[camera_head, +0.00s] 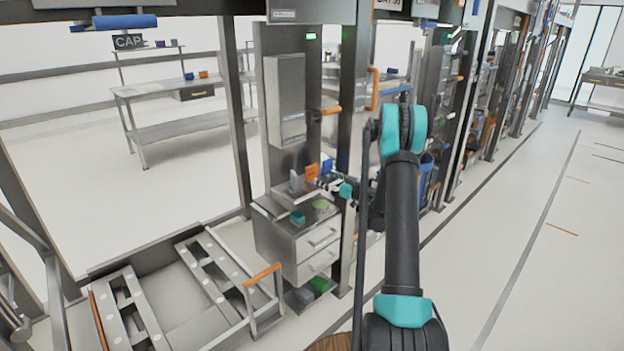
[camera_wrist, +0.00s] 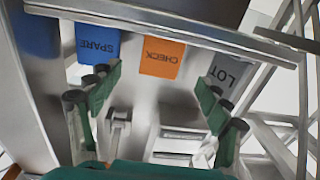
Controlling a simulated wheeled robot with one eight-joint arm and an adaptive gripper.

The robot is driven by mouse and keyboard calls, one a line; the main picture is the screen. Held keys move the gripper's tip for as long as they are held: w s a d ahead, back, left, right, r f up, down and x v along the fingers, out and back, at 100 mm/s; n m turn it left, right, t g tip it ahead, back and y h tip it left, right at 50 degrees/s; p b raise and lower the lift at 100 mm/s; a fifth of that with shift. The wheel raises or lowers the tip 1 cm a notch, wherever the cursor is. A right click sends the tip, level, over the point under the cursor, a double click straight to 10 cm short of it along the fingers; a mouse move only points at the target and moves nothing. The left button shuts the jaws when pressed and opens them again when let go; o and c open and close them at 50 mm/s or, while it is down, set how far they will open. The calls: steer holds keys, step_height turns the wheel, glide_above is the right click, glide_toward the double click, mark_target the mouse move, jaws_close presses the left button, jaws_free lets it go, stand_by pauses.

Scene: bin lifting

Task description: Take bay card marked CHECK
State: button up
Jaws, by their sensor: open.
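The orange CHECK card (camera_wrist: 162,58) hangs in a row in the wrist view, its lettering upside down. The blue SPARE card (camera_wrist: 97,45) is left of it and the grey LOT card (camera_wrist: 227,75) right of it. In the head view the orange card (camera_head: 311,171) stands in a holder on the cabinet. My gripper (camera_wrist: 158,84) is open, its green fingers spread to either side of the CHECK card in the wrist view, with nothing between them. In the head view my gripper (camera_head: 335,184) is just right of the cards. Whether it touches any card cannot be told.
A metal rail (camera_wrist: 170,31) runs across the tops of the cards in the wrist view. The drawer cabinet (camera_head: 316,244) stands below, with small green items on top. An upright post (camera_head: 355,120) is close by my arm. Open floor (camera_head: 500,210) lies to the right.

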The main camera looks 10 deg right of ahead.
mark_target(313, 173)
steer(key=shift+x, duration=2.9)
steer(key=shift+f, duration=0.15)
steer(key=shift+c, duration=0.2)
steer(key=c, duration=1.2)
